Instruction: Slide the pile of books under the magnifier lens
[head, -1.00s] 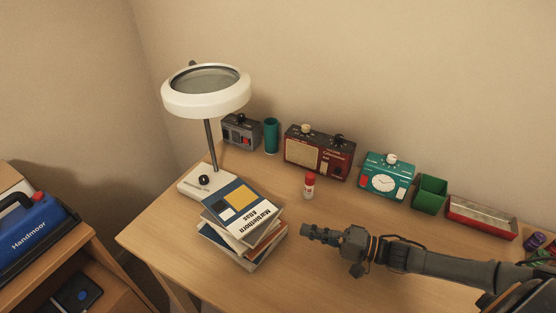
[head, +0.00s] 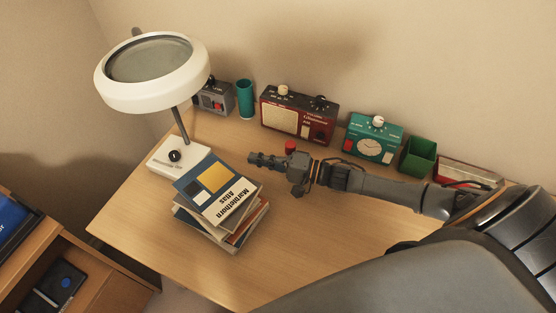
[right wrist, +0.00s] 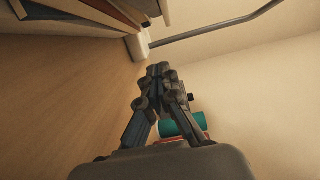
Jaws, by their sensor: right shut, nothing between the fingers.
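The pile of books (head: 218,195) stands on the desk with a blue, white and yellow atlas on top. The books are stacked unevenly, in front of the white base (head: 178,160) of the magnifier lamp. The round white magnifier lens (head: 152,68) is raised on a thin grey stem above and left of the pile. My right gripper (head: 256,159) is shut and empty, just behind and right of the pile's top book, with a small gap seen between them. In the right wrist view its fingers (right wrist: 160,72) are together, and book edges (right wrist: 100,12) show at the upper left. My left gripper is not in view.
Along the wall stand a grey device (head: 214,98), a teal cup (head: 246,98), a red radio (head: 298,115), a teal clock radio (head: 372,138) and a green bin (head: 418,156). A red-capped bottle (head: 291,146) is partly hidden behind my right arm. Desk front is clear.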

